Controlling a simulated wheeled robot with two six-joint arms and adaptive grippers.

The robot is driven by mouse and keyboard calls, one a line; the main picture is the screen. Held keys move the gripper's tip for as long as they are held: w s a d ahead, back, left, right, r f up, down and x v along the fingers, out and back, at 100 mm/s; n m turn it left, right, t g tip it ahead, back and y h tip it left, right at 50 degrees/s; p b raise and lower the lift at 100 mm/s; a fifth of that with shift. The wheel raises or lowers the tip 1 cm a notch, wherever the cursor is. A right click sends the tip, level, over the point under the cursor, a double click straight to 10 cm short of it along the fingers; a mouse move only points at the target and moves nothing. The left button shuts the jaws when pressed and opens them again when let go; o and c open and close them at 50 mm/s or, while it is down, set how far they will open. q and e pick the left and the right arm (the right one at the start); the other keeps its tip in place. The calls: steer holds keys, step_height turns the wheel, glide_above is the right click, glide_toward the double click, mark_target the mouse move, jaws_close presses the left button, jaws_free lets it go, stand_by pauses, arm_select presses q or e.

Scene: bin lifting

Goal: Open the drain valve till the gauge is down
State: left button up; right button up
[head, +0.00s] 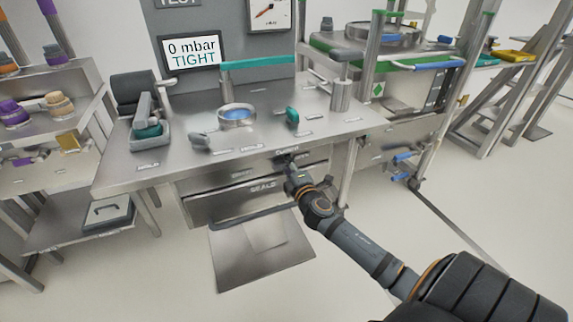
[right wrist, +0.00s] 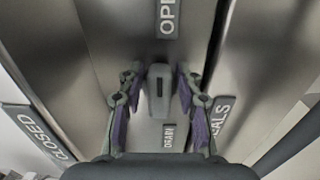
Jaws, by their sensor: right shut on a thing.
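The drain valve's grey handle (right wrist: 159,92) sits between the two fingers of my right gripper (right wrist: 158,78) in the right wrist view. It lies in line between the DRAIN label (right wrist: 169,135) and the OPEN label (right wrist: 168,17). The CLOSED label (right wrist: 38,131) is off to the left. In the head view my right gripper (head: 290,164) is at the bench's front panel and hides most of the handle. The gauge (head: 268,14) is cut by the top edge; its red needle shows. The display (head: 192,52) reads 0 mbar, TIGHT. My left gripper is out of view.
The steel bench (head: 180,176) carries a round blue-centred fixture (head: 237,115), a teal knob (head: 292,116) and a teal-topped bar. A drawer front marked SEALS (head: 262,186) is below my gripper. Racks stand left and right. The floor in front is clear.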

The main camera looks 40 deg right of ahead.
steer(key=shift+f, duration=0.1)
steer(key=o, duration=0.9)
steer(key=v, duration=1.2)
